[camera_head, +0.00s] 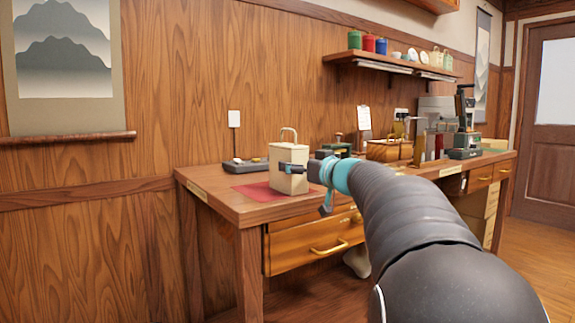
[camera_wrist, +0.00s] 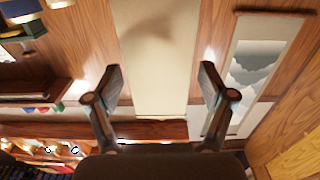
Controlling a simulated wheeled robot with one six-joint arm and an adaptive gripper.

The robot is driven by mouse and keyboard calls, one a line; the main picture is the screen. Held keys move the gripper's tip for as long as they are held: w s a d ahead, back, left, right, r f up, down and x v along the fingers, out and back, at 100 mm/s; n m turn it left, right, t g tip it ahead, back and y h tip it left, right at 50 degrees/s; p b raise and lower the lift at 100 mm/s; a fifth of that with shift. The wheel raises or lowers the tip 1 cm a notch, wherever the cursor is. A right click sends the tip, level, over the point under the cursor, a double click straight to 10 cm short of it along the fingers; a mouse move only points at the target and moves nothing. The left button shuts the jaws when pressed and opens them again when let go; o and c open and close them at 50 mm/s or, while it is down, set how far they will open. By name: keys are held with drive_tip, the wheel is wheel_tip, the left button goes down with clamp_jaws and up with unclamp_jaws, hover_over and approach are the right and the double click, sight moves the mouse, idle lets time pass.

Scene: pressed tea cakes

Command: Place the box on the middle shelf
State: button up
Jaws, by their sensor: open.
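A cream upright box (camera_head: 287,177) with a loop handle on top stands on a red mat (camera_head: 250,191) at the left end of the wooden table. My gripper (camera_head: 297,167) is at the box's right side, with a dark finger in front of its face. In the wrist view a pale cream surface, apparently the box (camera_wrist: 155,70), lies between the two open fingers (camera_wrist: 160,85), with a visible gap on each side. A wall shelf (camera_head: 338,58) hangs at the upper right. I cannot tell whether it is the middle shelf.
A dark flat device (camera_head: 243,165) sits behind the mat. A wooden basket (camera_head: 388,150) and grinder-like machines (camera_head: 465,140) crowd the table's right part. Green, red and blue canisters (camera_head: 368,43) and cups fill the wall shelf. A hanging scroll (camera_head: 65,60) is at left.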

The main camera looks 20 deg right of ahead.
drive_tip(key=s+d, duration=0.1)
drive_tip(key=s, duration=0.7)
drive_tip(key=shift+s+d, duration=0.2)
drive_tip(key=shift+d, duration=0.1)
